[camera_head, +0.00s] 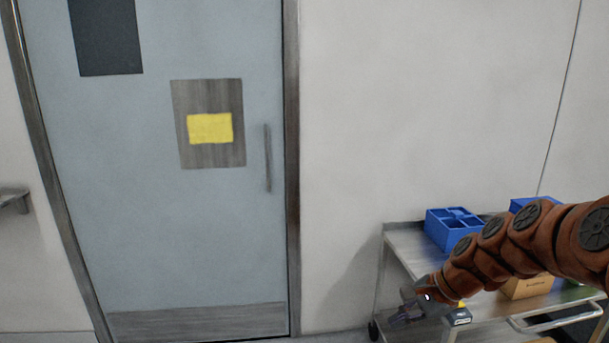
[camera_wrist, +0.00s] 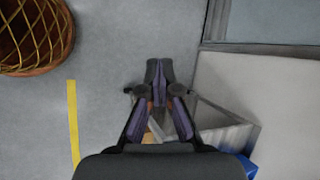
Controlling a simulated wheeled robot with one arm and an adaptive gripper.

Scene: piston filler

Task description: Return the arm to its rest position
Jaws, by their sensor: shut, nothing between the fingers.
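My arm reaches in from the right edge in the head view, low over a metal cart. My gripper (camera_head: 405,316) is at its end, beside the cart's left end. In the wrist view my gripper (camera_wrist: 157,70) points down toward the grey floor. Its purple-padded fingers meet at the tips, with nothing between them.
The metal cart (camera_head: 405,241) stands against the wall, bearing a blue divided bin (camera_head: 453,229), another blue bin (camera_head: 520,203) and a cardboard box (camera_head: 528,287). A closed blue-grey door (camera_head: 130,230) is at left. A round basket (camera_wrist: 35,38) and yellow floor line (camera_wrist: 73,125) show below.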

